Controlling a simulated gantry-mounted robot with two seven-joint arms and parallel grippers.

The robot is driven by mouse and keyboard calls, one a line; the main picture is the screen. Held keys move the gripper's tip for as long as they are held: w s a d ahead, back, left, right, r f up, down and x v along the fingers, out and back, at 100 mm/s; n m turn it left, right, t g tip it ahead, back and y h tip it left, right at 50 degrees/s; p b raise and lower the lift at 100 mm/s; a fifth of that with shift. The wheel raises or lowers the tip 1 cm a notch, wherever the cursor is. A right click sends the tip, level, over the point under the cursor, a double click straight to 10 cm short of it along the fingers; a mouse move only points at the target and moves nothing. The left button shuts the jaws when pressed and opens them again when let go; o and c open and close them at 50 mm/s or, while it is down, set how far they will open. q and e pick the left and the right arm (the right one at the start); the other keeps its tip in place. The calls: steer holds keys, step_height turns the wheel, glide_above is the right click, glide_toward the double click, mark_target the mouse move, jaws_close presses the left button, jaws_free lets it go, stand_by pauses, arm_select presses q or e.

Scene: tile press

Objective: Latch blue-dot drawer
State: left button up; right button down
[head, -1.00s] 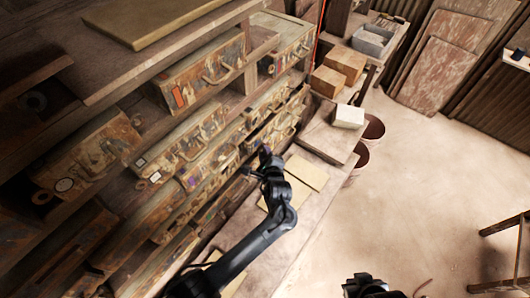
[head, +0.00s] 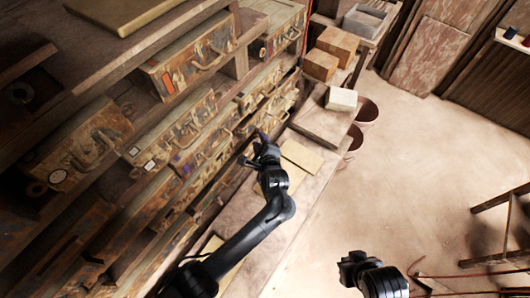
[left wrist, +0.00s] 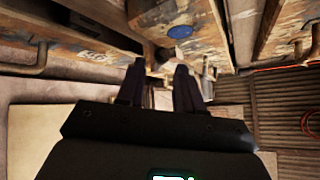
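A drawer front with a round blue dot (left wrist: 180,32) shows at the top of the left wrist view. It is worn, brownish wood or metal. My left gripper (left wrist: 158,80) is open, with a gap between its two dark fingers and nothing held. Its tips point toward the underside of the blue-dot front, and I cannot tell if they touch it. In the head view my left gripper (head: 258,148) is beside the lower drawers of the rack. I cannot make out the blue dot there. My right gripper (head: 355,268) is low in the head view, away from the rack, its fingers unclear.
Drawers with metal handles, such as one with a red label (head: 186,60), fill the rack. A bench ledge below holds a flat tan tile (head: 302,155) and a pale block (head: 341,99). Brown boxes (head: 336,42) stand farther back. Open floor (head: 420,170) lies to the right.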

arm_select(q)
steer(key=v, duration=0.8)
steer(key=shift+s, duration=0.35)
steer(key=shift+d+r, duration=0.15)
